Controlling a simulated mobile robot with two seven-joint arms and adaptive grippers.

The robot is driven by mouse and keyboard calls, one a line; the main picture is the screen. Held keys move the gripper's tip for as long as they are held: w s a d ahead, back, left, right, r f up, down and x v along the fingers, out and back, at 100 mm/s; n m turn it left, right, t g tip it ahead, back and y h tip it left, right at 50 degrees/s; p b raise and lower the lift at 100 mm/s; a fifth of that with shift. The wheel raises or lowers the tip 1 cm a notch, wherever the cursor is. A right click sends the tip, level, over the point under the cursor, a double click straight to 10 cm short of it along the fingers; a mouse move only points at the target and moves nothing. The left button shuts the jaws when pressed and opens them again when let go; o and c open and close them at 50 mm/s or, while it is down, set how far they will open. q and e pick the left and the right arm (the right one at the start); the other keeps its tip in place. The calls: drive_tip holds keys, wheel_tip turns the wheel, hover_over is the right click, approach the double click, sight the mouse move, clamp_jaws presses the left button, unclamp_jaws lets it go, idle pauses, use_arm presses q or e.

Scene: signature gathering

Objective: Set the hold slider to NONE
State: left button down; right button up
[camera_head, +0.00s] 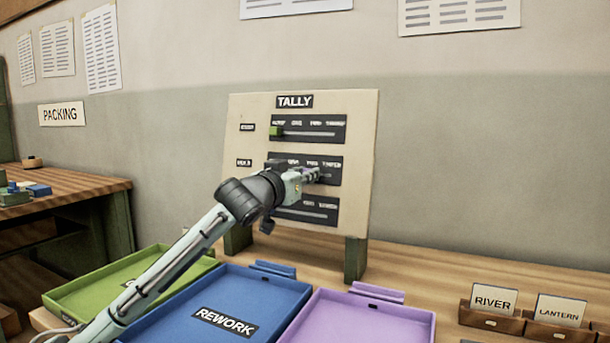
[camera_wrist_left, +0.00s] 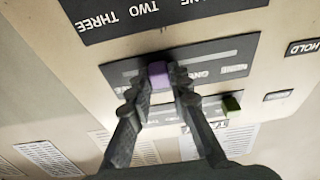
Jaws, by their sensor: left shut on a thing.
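The cream TALLY board (camera_head: 362,130) stands upright on the bench with three dark slider panels. The middle panel (camera_head: 333,172), beside the HOLD label (camera_wrist_left: 303,47), carries a purple knob (camera_wrist_left: 158,75). My left gripper (camera_head: 316,174) reaches this panel from the front. In the left wrist view, which is upside down, its fingers (camera_wrist_left: 160,92) are shut on the purple knob. The knob is left of the NONE (camera_wrist_left: 235,70) and ONE words there, seemingly around TWO, whose word is hidden. My right gripper is not in view.
The top slider's green knob (camera_head: 276,132) is at its left end. My arm partly hides the lower panel (camera_head: 318,212). Green (camera_head: 90,290), blue (camera_head: 290,300) and purple (camera_head: 360,320) trays lie in front. Card holders (camera_head: 490,320) stand at right.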

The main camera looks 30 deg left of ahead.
use_arm(q)
drive_tip(key=shift+a, duration=0.1)
drive_tip(key=a, duration=0.6)
drive_tip(key=a+p, duration=0.1)
drive_tip(key=a, duration=0.2)
drive_tip(key=shift+s, duration=0.25)
drive_tip(key=shift+a, duration=0.4)
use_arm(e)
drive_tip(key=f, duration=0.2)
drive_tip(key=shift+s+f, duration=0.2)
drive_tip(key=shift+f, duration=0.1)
use_arm(q)
drive_tip(key=c, duration=1.4)
unclamp_jaws()
drive_tip(key=shift+a, duration=0.15)
drive_tip(key=shift+c, duration=0.2)
drive_tip(key=shift+o, duration=0.2)
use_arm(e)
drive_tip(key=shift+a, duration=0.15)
use_arm(q)
drive_tip(key=shift+s, duration=0.1)
drive_tip(key=s, duration=1.2)
drive_tip(key=shift+d, duration=0.45)
